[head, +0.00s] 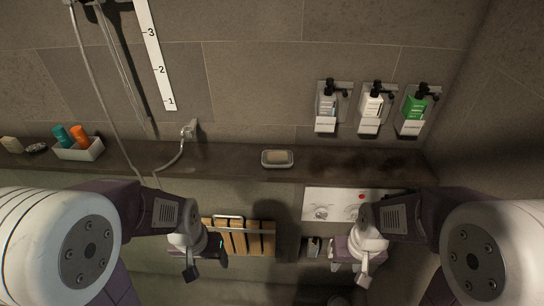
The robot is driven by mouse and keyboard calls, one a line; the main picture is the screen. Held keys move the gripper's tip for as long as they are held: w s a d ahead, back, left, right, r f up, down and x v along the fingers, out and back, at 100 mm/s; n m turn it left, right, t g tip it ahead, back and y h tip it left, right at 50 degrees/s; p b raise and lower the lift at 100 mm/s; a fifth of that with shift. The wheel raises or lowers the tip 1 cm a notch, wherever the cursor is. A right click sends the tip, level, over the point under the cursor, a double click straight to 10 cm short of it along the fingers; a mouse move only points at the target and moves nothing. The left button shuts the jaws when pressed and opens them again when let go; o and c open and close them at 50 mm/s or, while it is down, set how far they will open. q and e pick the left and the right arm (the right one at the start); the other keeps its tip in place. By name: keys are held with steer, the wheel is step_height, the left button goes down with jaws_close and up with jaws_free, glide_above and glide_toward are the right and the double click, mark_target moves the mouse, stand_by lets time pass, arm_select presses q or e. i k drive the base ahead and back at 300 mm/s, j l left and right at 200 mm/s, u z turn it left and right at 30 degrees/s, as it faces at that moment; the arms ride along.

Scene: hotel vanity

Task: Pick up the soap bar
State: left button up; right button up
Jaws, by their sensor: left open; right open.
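A pale tan soap bar (277,156) lies in a small whitish dish (264,162) on the dark ledge, near the middle of the head view. My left gripper (207,260) is open and empty, below and to the left of the dish, in front of the ledge. My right gripper (349,264) is open, below and to the right of the dish. Both grippers are well apart from the soap. Nothing covers the soap from this view.
The ledge (225,160) is clear on both sides of the dish. A white caddy (80,153) with teal and orange bottles stands left. Several dispensers (370,105) hang on the wall. A wooden slatted seat (240,240) and a control panel (335,205) sit below.

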mark_target(273, 158)
steer(key=i+l+u, duration=0.15)
steer(key=l+u, duration=0.2)
steer(key=i+l+u, duration=0.1)
steer(key=l+u, duration=0.15)
steer(key=u, duration=0.15)
steer(key=l+u, duration=0.35)
steer(key=i, duration=0.05)
